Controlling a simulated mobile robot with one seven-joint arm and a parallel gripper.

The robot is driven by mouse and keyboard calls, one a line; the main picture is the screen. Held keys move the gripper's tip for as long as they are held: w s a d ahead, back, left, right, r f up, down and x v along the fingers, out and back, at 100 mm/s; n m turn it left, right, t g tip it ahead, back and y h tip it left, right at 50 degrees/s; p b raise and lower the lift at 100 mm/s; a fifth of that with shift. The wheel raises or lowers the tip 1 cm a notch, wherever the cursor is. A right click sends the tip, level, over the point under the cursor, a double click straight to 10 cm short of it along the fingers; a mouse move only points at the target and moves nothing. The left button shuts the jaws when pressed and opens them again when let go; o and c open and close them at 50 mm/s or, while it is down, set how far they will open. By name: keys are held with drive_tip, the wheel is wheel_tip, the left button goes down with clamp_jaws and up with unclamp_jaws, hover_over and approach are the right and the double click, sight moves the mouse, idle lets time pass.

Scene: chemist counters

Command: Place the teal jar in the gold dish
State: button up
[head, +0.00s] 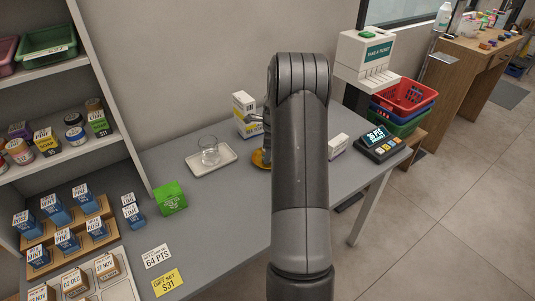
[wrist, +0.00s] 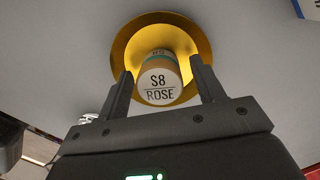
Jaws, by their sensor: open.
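The gold dish (wrist: 192,38) lies on the grey counter in the wrist view. A jar (wrist: 158,80) with a white label reading "S8 ROSE" and a teal band near its far end is inside the dish's outline. It looks tilted or seen at a slant; I cannot tell whether its base rests on the dish. My gripper (wrist: 164,84) is open, with one finger on each side of the jar, and a gap shows at the fingers. In the head view only the dish's left edge (head: 259,160) shows; my arm hides the jar.
A white tray (head: 225,167) with a clear glass (head: 209,151) stands left of the dish. A yellow-white box (head: 244,112) stands behind it. A small white box (head: 338,145) and a card terminal (head: 380,143) are to the right. A green box (head: 171,197) stands nearer the shelf.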

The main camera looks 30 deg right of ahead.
drive_tip(key=r, duration=0.7)
drive_tip(key=d+r, duration=0.1)
drive_tip(key=r, duration=0.2)
drive_tip(key=shift+s+r, duration=0.25)
drive_tip(key=shift+s, duration=0.15)
drive_tip(key=s+a+r+n+t, duration=0.1)
drive_tip(key=s+a+r+n, duration=0.3)
drive_tip(key=a, duration=0.3)
drive_tip(key=s+a+r+n+h, duration=0.1)
drive_tip(key=s+a+r+n, duration=0.25)
drive_tip(key=a+r, duration=0.3)
drive_tip(key=s+a+r+n+t, duration=0.1)
drive_tip(key=s+a+r+n, duration=0.25)
drive_tip(key=a+r, duration=0.25)
drive_tip(key=s+a+n+t, duration=0.1)
drive_tip(key=s+a+n, duration=0.5)
drive_tip(key=s, duration=0.3)
drive_tip(key=s+a+n+t, duration=0.1)
drive_tip(key=s+a+n, duration=0.5)
drive_tip(key=s+n, duration=0.2)
drive_tip(key=shift+s+a+t, duration=0.3)
drive_tip(key=shift+s+t, duration=0.1)
drive_tip(key=shift+s, duration=0.45)
